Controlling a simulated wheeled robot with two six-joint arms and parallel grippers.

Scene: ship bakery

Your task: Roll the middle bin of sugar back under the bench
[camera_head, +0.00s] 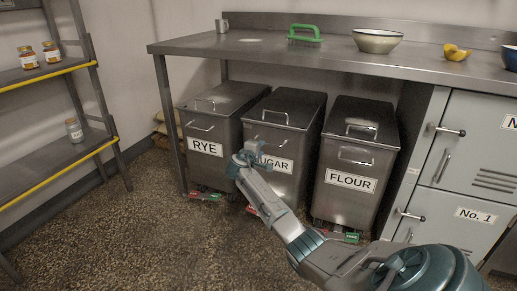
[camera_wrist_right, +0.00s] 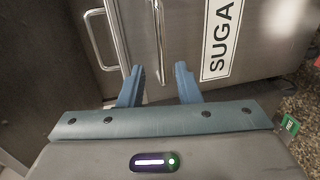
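The sugar bin (camera_head: 296,150), a grey steel bin with a sloped lid and a SUGAR label, stands between the rye bin (camera_head: 206,165) and the flour bin (camera_head: 346,205). Its front is roughly in line with theirs. My right gripper (camera_head: 243,158) is in front of its left side, partly covering the label; the forearm hides its lower part. In the right wrist view my right gripper (camera_wrist_right: 159,84) has its fingers apart with nothing between them. The bin's front handle (camera_wrist_right: 159,40) is just beyond the fingertips; the label (camera_wrist_right: 221,38) is to the right. My left gripper is not in view.
The steel bench (camera_head: 225,45) stands over the bins and carries a green brush (camera_head: 304,35), a bowl (camera_head: 377,41) and a mug. Lockers (camera_head: 470,150) stand at the right, a shelf rack (camera_head: 60,75) at the left. The speckled floor (camera_head: 150,235) is clear at the front left.

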